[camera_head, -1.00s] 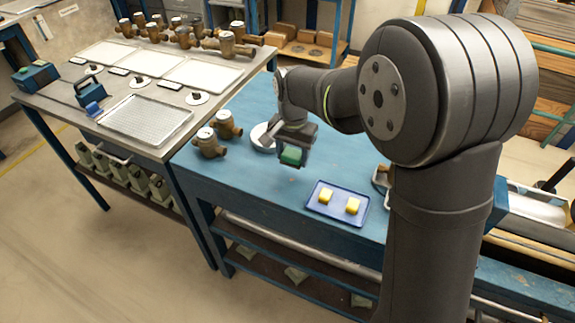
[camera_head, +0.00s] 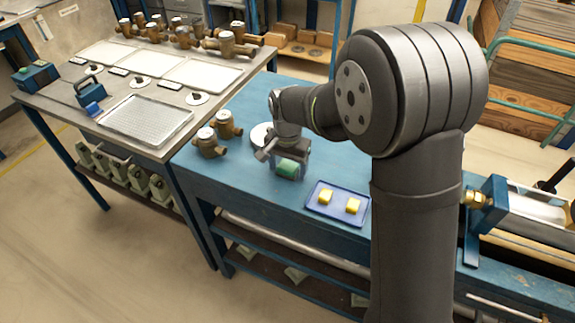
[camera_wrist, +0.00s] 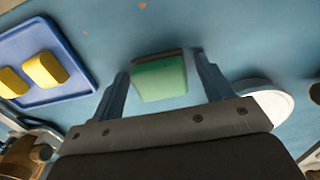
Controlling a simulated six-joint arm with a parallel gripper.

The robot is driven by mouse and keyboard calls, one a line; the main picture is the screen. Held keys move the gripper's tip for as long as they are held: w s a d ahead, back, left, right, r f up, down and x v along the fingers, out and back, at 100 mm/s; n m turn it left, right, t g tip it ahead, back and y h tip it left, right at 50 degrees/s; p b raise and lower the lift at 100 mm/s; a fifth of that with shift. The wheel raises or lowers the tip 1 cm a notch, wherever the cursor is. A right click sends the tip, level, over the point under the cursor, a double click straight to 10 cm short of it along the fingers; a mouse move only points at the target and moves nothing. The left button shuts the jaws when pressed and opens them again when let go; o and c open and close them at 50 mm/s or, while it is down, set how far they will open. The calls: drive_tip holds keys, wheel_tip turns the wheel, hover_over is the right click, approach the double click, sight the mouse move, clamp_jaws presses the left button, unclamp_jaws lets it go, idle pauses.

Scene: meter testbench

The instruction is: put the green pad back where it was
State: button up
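The green pad (camera_wrist: 160,78) lies between the two fingers of my gripper (camera_wrist: 161,70) in the wrist view, near the fingertips. It has a dark brown band along its far edge. In the head view the green pad (camera_head: 287,167) shows at the lower end of my gripper (camera_head: 289,170), low over the blue table (camera_head: 250,180). I cannot tell whether the pad touches the table.
A blue tray (camera_head: 314,208) with two yellow blocks (camera_head: 326,198) lies to the right of the gripper. A white round dish (camera_head: 261,134) is close behind it. Brass meters (camera_head: 208,144) stand to the left. The table between meters and tray is mostly clear.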

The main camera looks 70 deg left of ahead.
sight(288, 166)
wheel_tip(288, 166, up, 12)
drive_tip(key=shift+r, duration=0.2)
idle(0.5)
drive_tip(key=shift+f, duration=0.1)
wheel_tip(288, 166, down, 12)
drive_tip(key=shift+r, duration=2)
